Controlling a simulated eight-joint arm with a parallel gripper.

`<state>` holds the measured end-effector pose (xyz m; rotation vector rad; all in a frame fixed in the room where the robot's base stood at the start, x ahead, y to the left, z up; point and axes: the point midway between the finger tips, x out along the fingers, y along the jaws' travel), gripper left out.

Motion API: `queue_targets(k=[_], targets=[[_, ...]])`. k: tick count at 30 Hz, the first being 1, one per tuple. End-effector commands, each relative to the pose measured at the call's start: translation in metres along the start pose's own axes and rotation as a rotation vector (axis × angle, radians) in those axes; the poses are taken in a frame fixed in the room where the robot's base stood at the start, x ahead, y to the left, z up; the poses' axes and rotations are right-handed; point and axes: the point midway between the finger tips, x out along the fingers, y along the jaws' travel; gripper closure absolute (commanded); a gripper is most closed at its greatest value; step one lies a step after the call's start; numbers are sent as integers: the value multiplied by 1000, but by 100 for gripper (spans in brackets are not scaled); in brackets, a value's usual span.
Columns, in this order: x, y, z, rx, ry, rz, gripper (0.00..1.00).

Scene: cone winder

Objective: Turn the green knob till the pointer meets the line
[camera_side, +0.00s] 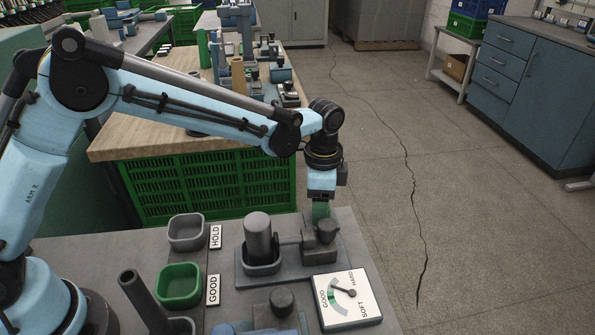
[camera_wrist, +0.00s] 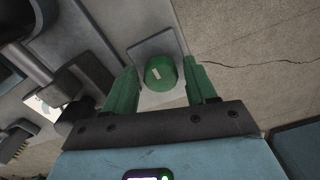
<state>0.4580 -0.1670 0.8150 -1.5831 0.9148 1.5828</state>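The green knob (camera_wrist: 161,76) shows in the wrist view, round, with a pale mark on its top. My gripper (camera_wrist: 160,66) is open, its green fingers on either side of the knob, with a visible gap at each side. In the side view my gripper (camera_side: 321,209) points down over the small dark grey unit behind the dial; the knob cannot be made out there. The white dial (camera_side: 348,312) has the words GOOD, SOFT and HARD and a green band by GOOD. Its dark pointer (camera_side: 343,291) points left; whether it meets a line is too small to tell.
A grey cylinder (camera_side: 258,235) stands in a dark holder left of my gripper. A grey tray (camera_side: 174,246) by the HOLD label and a green tray (camera_side: 166,298) by the GOOD label lie further left. A dark round knob (camera_side: 281,300) sits in front.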

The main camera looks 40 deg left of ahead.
Motion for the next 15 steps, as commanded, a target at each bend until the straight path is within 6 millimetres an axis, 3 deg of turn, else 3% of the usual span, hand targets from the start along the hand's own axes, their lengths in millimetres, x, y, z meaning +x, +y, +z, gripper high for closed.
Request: queue_targets(k=[1, 9, 15], targets=[[0, 0, 0, 0, 0, 0, 52], [0, 0, 0, 0, 0, 0, 92], [0, 0, 0, -20, 0, 0, 92]])
